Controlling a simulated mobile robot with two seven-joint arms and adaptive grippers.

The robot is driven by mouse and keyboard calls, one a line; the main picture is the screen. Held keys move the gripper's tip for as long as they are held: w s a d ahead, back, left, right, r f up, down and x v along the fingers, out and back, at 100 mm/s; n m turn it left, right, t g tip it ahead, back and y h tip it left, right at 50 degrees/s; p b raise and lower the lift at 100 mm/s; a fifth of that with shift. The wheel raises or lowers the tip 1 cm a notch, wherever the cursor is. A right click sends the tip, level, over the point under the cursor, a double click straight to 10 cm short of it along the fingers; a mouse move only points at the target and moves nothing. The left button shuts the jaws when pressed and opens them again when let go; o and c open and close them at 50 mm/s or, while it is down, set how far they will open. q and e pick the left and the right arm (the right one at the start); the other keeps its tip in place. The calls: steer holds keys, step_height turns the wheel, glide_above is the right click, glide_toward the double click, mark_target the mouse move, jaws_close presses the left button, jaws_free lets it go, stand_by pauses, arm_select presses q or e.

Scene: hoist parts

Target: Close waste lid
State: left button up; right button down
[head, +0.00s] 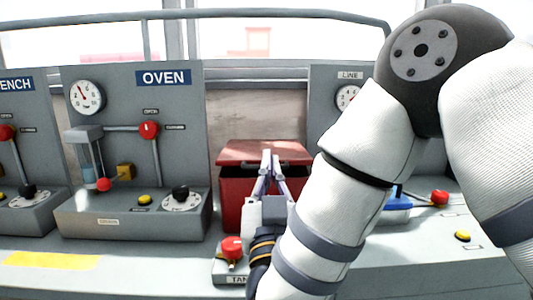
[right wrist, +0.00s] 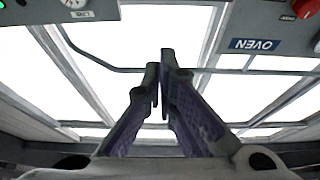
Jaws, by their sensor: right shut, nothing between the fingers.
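The red waste bin (head: 235,205) stands on the bench behind my right gripper. Its red lid (head: 240,151) lies over the top, and a dark band shows between the lid's front edge and the bin's front wall. My right gripper (head: 267,155) is shut and empty, its fingertips pointing up in front of the lid. Whether the tips touch the lid cannot be told. In the right wrist view the two fingers (right wrist: 160,68) are close together with nothing between them, and the bin is not visible there. My left gripper is not in view.
The oven panel (head: 180,120) with gauge, red lever and knobs stands left of the bin. A red-knobbed tank control (head: 232,249) sits in front of the bin. The line panel (head: 340,75) is behind my right arm. A grey rail (head: 270,13) crosses above.

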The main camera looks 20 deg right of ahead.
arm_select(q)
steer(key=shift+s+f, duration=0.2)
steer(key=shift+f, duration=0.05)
arm_select(e)
steer(key=w+d+f, duration=0.1)
steer(key=w, duration=0.5)
steer(key=shift+w+d, duration=0.25)
steer(key=shift+d, duration=0.15)
arm_select(q)
steer(key=shift+b, duration=0.3)
arm_select(e)
steer(key=shift+w+f, duration=0.1)
